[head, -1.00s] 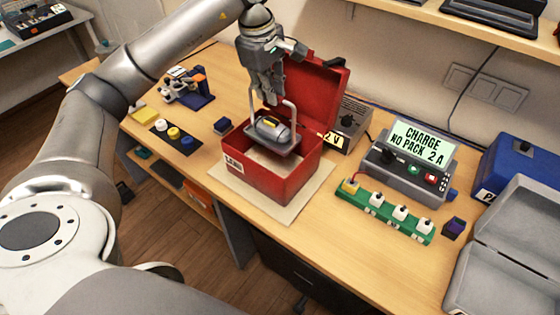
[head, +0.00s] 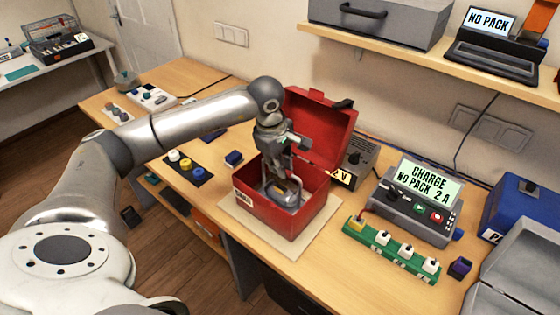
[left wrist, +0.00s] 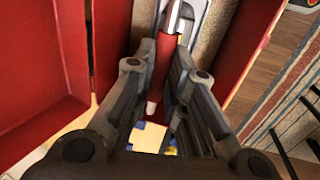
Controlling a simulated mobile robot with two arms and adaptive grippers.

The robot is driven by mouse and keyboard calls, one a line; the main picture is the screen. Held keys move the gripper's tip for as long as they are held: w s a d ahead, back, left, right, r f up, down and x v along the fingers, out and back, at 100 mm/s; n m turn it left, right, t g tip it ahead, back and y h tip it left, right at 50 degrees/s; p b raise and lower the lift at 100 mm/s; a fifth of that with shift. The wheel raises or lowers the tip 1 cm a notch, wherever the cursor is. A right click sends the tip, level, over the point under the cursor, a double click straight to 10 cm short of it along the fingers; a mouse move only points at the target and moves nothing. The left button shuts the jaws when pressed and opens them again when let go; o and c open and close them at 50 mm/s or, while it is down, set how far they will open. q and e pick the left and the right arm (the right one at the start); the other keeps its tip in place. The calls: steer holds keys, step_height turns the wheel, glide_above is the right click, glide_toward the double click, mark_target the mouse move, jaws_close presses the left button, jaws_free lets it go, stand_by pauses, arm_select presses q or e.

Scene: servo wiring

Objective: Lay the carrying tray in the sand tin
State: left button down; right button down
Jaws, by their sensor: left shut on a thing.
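The red sand tin (head: 306,220) stands with its lid (head: 318,125) open on a pale mat. The carrying tray (head: 268,192) is inside the tin, low between its walls, with a grey pack (head: 285,194) on it. My left gripper (head: 278,165) is at the tin's mouth, shut on the tray's handle. In the left wrist view the fingers (left wrist: 165,95) are either side of a red bar-like grip (left wrist: 166,70), with sand (left wrist: 207,45) beyond. Whether the tray touches the sand is hidden. My right gripper is not in view.
The charger (head: 418,205) and a green strip (head: 390,252) of white-capped parts stand right of the tin. A dark pad (head: 187,168) with coloured knobs and a small blue block (head: 234,158) lie to its left. A shelf (head: 400,50) hangs above.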

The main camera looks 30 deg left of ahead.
arm_select(q)
steer(key=shift+f+b, duration=0.15)
steer(key=shift+b, duration=0.15)
steer(key=c, duration=1.5)
jaws_free()
steer(key=shift+o, duration=0.2)
steer(key=shift+r+p, duration=0.3)
steer(key=shift+p, duration=0.1)
step_height(320, 180, up, 12)
steer(key=s+b, duration=0.2)
steer(key=b, duration=0.2)
steer(key=shift+s+f, duration=0.2)
steer(key=shift+f, duration=0.1)
